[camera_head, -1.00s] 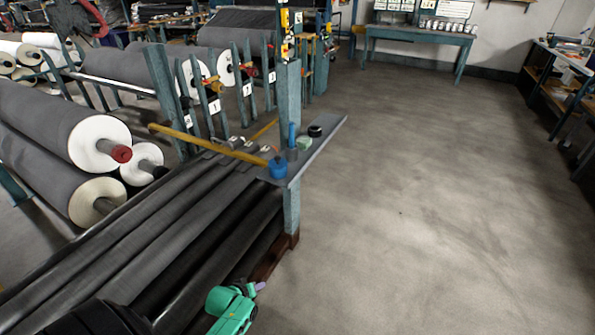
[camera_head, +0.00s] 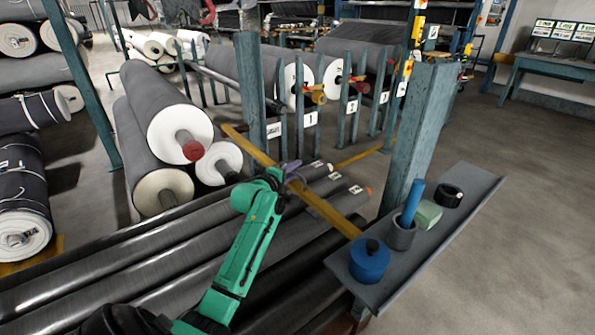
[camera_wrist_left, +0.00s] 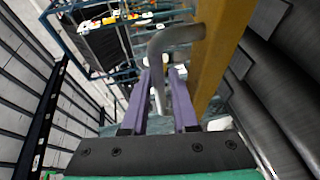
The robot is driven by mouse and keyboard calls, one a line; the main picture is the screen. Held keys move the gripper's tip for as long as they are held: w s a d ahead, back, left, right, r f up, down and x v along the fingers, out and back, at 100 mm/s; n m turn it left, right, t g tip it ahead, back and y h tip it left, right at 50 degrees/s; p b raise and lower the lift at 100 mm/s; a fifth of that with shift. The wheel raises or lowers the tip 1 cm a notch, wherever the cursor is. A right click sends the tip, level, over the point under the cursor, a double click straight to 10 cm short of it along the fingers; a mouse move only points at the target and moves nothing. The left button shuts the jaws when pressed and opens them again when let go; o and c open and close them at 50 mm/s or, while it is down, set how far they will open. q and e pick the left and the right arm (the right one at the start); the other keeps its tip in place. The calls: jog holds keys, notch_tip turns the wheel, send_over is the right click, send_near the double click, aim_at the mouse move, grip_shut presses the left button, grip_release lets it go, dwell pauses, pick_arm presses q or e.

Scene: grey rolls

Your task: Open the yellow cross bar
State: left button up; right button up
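The yellow cross bar (camera_head: 250,147) slants across the ends of the dark rolls, from an upright post down to the right near the grey shelf. My left gripper (camera_head: 291,173), with purple fingers on a green arm, is at the bar's middle. In the left wrist view the bar (camera_wrist_left: 216,62) runs along the right, and a bent grey handle (camera_wrist_left: 176,36) comes off it. The handle's free end reaches down between my fingers (camera_wrist_left: 159,80), which stand apart with a small gap visible. Firm contact cannot be made out. My right gripper is out of view.
A grey shelf (camera_head: 462,222) beside a teal post (camera_head: 419,130) holds a blue pot (camera_head: 369,262), a grey cup (camera_head: 401,234) and other small items. Long dark rolls (camera_head: 170,248) lie below the bar. Open floor is to the right.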

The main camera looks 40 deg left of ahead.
pick_arm(q)
jog(key=shift+x, duration=1)
grip_shut()
jog(key=shift+f, duration=0.1)
dwell(0.5)
